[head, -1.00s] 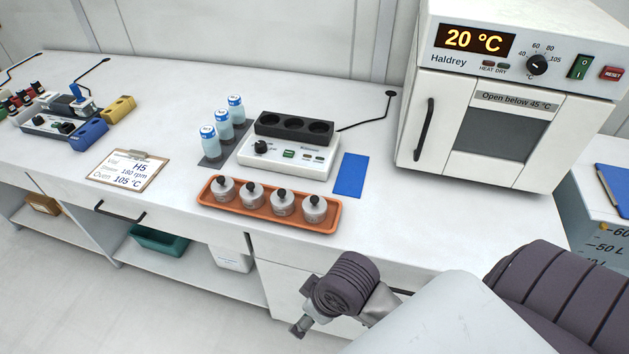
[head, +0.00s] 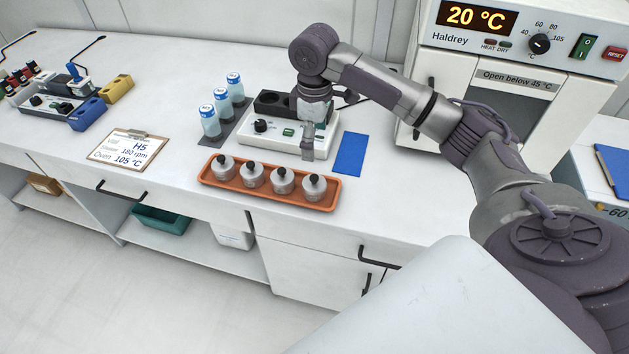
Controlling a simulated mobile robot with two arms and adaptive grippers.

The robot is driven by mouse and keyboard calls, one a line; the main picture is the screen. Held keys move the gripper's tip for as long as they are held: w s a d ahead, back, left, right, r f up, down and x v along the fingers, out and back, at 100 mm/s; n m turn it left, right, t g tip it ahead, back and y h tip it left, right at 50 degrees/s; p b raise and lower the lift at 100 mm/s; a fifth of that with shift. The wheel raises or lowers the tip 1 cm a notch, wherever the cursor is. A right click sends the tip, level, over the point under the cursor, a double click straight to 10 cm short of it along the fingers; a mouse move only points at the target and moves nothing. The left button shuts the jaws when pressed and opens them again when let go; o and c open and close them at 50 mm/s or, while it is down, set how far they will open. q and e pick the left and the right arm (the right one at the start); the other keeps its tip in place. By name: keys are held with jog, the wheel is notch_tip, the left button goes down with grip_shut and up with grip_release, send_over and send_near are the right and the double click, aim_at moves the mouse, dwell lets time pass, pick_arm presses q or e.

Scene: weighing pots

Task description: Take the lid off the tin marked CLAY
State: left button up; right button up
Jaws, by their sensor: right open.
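No tin with a readable CLAY mark shows in the head view. Several small grey pots with black-knobbed lids stand in a row in an orange tray (head: 212,184); the rightmost pot (head: 313,188) has its lid on. Any marks on the pots are too small to read. My right gripper (head: 307,154) points down, open and empty, above and just behind the right part of the tray. It covers part of the white device (head: 268,140) with the black block on top. My left gripper is out of view.
Several blue-capped vials (head: 211,122) stand left of the device, and a blue mat (head: 350,154) lies right of it. A clipboard (head: 128,150) lies further left. A white oven (head: 480,45) stands at the back right. The bench front is clear.

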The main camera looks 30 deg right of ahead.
aim_at(314, 177)
notch_tip(314, 177, down, 8)
jog(key=shift+w+d+p, duration=0.1)
jog(key=shift+d+p, duration=0.05)
jog(key=shift+p, duration=0.15)
jog(key=shift+f+p, duration=0.55)
jog(key=shift+f, duration=2.15)
jog(key=c, duration=0.9)
